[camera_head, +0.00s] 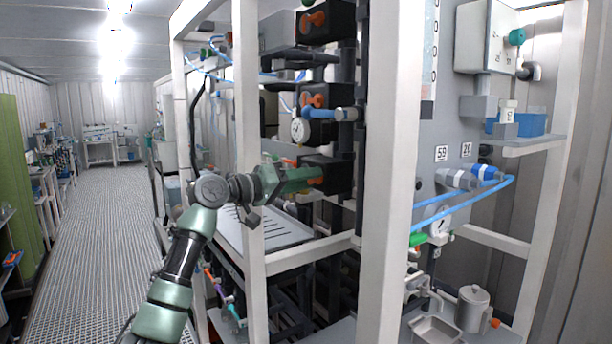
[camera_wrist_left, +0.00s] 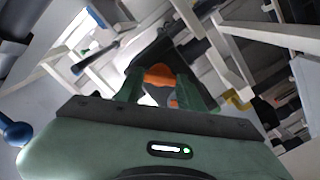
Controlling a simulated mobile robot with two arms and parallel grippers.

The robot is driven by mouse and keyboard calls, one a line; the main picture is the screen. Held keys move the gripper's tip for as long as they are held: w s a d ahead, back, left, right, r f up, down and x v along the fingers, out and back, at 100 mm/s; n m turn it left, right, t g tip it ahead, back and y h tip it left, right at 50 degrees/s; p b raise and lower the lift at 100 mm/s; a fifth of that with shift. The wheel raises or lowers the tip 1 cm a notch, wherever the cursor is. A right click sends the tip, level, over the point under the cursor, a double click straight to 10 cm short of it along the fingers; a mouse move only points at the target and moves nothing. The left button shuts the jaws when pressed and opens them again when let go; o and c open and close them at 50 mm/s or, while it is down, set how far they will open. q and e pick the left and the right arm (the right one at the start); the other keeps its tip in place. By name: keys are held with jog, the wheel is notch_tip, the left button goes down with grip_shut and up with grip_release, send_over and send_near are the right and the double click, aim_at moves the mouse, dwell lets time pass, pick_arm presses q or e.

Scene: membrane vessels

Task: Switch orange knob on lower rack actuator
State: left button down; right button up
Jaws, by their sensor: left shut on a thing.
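My left gripper (camera_head: 308,179) reaches in from the left, past the front white post, to the lowest of the black actuator boxes (camera_head: 338,178) on the rack. Its fingers are shut on the orange knob (camera_head: 317,181) on that box's face; the fingers cover part of the knob. In the left wrist view the orange knob (camera_wrist_left: 159,75) shows between the two green fingers (camera_wrist_left: 160,90). Two more actuators with orange knobs sit above it, the upper one (camera_head: 313,20) and the middle one (camera_head: 312,100). My right gripper is not in view.
White rack posts (camera_head: 381,150) stand on both sides of the actuators. A round gauge (camera_head: 298,131) and a blue-handled pipe (camera_head: 322,113) sit just above my gripper. A metal jug (camera_head: 472,308) stands at the lower right. The grated aisle (camera_head: 85,240) on the left is clear.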

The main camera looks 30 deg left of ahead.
pick_arm(q)
jog(key=shift+r+n+p, duration=0.1)
jog(key=shift+n+p, duration=1.7)
jog(key=shift+n, duration=1.9)
jog(key=c, duration=0.9)
grip_release()
jog(key=shift+a, duration=0.1)
jog(key=b+v, duration=0.4)
jog(key=v, duration=0.3)
jog(key=shift+s+a, duration=0.1)
jog(key=shift+s, duration=0.3)
